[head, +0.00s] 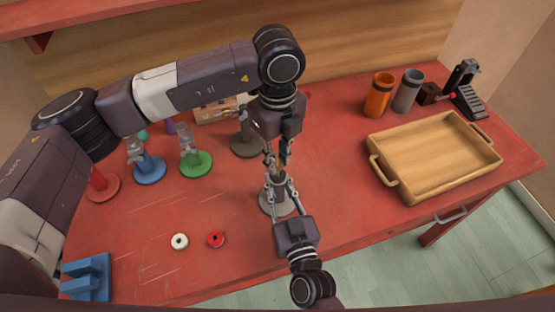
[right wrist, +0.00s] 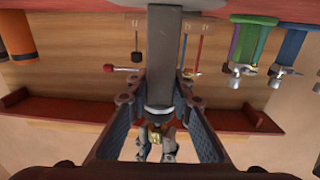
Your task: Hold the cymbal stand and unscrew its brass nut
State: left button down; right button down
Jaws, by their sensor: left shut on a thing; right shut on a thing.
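The grey cymbal stand (head: 279,208) stands upright near the front middle of the red table. Its grey post (right wrist: 165,55) fills the centre of the right wrist view, which looks upside down. My right gripper (head: 279,184) comes from the front and is shut around the post. The brass nut (right wrist: 155,132) sits at the post's end, just beyond the grey collar. My left gripper (head: 278,166) reaches from above and is shut at the stand's top; its dark fingertips show beside the nut in the right wrist view. In the head view the grippers hide the nut.
Red (head: 103,186), blue (head: 150,170), green (head: 195,164) and dark (head: 243,147) stands are at the back left. White (head: 179,241) and red (head: 215,239) rings lie in front. A wooden tray (head: 407,193), orange cup (head: 378,97) and grey cup (head: 407,92) are right.

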aim_at(278, 162)
pick_arm(q)
jog(key=shift+r, duration=0.2)
jog(key=shift+r, duration=2)
pick_arm(e)
jog(key=c, duration=1.6)
grip_release()
